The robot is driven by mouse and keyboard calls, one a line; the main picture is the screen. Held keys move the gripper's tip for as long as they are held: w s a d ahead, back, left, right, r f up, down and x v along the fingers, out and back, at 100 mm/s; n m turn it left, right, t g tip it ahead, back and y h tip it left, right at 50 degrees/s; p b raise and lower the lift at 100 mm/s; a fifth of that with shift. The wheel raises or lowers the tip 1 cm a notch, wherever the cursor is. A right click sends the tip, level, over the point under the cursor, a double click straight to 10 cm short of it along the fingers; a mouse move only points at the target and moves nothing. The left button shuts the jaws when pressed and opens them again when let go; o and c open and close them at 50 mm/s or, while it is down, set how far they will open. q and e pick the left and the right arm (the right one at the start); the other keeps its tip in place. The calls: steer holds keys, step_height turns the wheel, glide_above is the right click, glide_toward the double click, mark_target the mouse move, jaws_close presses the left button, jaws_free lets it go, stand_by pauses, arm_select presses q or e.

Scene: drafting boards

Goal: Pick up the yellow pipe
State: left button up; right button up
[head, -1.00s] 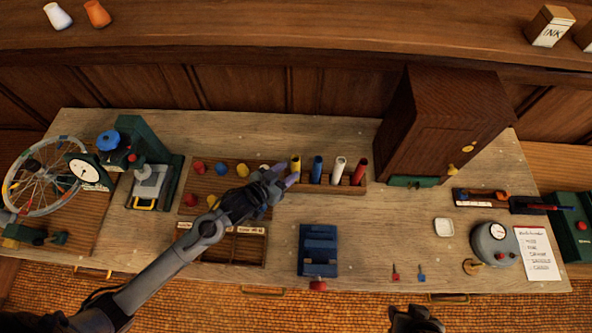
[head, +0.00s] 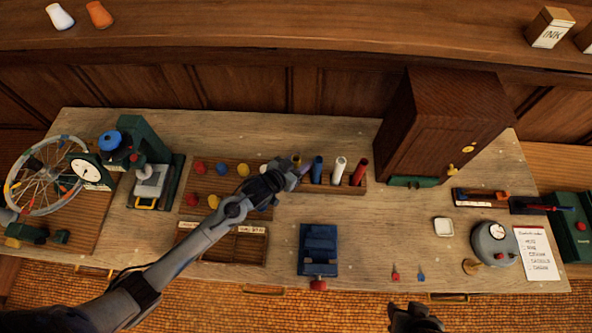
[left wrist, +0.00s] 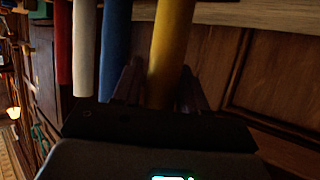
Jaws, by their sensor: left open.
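The yellow pipe (head: 296,159) stands upright at the left end of a wooden rack (head: 334,186), mostly hidden by my left gripper (head: 298,170) in the head view. In the left wrist view the yellow pipe (left wrist: 170,50) is between the two open fingers of my left gripper (left wrist: 160,90), which are on either side of it; I cannot tell whether they touch it. The blue pipe (head: 317,169) stands just right of it, also close beside one finger. My right gripper (head: 415,318) is at the bottom edge, dark and partly cut off.
A white pipe (head: 338,170) and a red pipe (head: 360,171) stand further right in the rack. A tall wooden cabinet (head: 440,125) is behind on the right. A blue vise-like block (head: 319,248) sits in front.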

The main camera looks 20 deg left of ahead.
arm_select(q)
steer(key=c, duration=0.8)
steer(key=shift+o, duration=0.2)
steer(key=shift+r, duration=0.1)
